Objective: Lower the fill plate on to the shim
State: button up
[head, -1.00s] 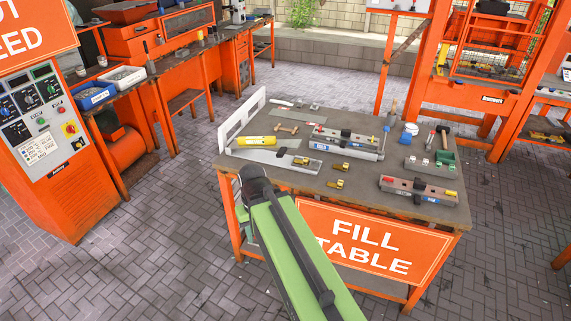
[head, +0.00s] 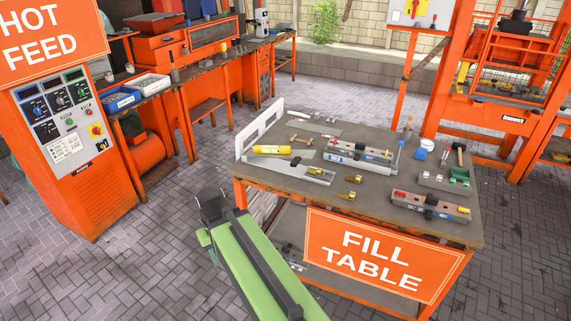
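The fill table (head: 385,207) has a grey top and an orange sign on its front. A flat grey plate (head: 316,173) lies near its left end, beside a yellow cylinder (head: 272,150). A long grey mould-like block (head: 358,158) with a dark clamp lies behind it, and a similar one (head: 432,206) is at the front right. I cannot tell which piece is the fill plate or the shim. My green arm reaches up from the bottom, and my gripper (head: 206,240) is left of the table, low and apart from it. Its fingers are mostly hidden behind the arm.
Two small brass clamps (head: 350,188) lie on the table's front middle. A white frame (head: 262,131) stands at its left edge. A hammer (head: 459,155) and a green block (head: 460,176) are at the right. An orange control cabinet (head: 75,150) stands left, with open paved floor between.

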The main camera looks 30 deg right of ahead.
aim_at(297, 155)
jog(key=z, duration=0.05)
jog(key=i, duration=1)
jog(key=u, duration=0.05)
